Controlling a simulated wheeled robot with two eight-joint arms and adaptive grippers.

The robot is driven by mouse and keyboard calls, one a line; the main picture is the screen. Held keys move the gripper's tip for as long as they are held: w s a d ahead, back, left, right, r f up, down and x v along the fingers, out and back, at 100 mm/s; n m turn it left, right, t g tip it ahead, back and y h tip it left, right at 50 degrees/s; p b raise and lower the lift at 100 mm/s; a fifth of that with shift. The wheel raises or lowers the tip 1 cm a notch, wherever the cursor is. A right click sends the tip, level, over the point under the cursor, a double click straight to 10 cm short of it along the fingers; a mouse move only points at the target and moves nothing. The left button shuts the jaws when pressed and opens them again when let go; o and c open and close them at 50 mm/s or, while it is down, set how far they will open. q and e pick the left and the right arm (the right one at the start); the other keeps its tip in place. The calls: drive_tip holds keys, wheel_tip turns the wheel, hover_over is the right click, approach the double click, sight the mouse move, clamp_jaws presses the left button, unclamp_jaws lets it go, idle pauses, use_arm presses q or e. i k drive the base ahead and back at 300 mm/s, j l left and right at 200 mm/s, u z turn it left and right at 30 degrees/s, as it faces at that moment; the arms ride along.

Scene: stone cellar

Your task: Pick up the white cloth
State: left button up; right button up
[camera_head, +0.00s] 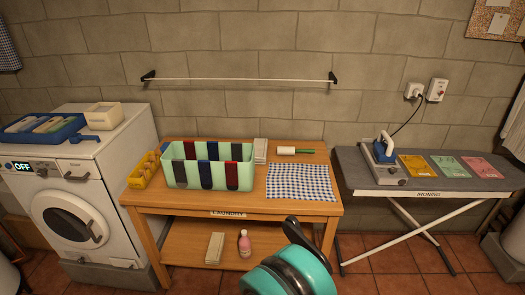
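No plain white cloth lies spread out in view. A pale folded stack (261,150), which may be cloth, stands on the wooden table behind the right end of the green bin. Another pale folded bundle (214,248) lies on the table's lower shelf. A blue-and-white checked cloth (300,182) lies flat on the table's right side. A teal and black part of my own arm shows at the bottom, in front of the table. No gripper fingertips are in view.
The wooden table (200,205) carries a mint-green bin (208,174) with dark and red strips, a yellow basket (144,170) and a lint roller (295,151). A pink bottle (244,243) stands below. A washing machine (75,205) is left, an ironing board (440,180) right.

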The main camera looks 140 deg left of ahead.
sight(261, 144)
drive_tip(key=u, duration=3.15)
drive_tip(key=l+u, duration=0.1)
drive_tip(key=u, duration=1.1)
drive_tip(key=k+u, duration=0.1)
drive_tip(key=u, duration=0.3)
drive_tip(key=z, duration=0.2)
drive_tip(key=i+z, duration=0.4)
drive_tip(key=i+j+z, duration=0.45)
drive_tip(key=i+j, duration=0.4)
drive_tip(key=i, duration=0.25)
drive_tip(key=i+j, duration=0.55)
drive_tip(key=i, duration=0.15)
drive_tip(key=l+z, duration=0.05)
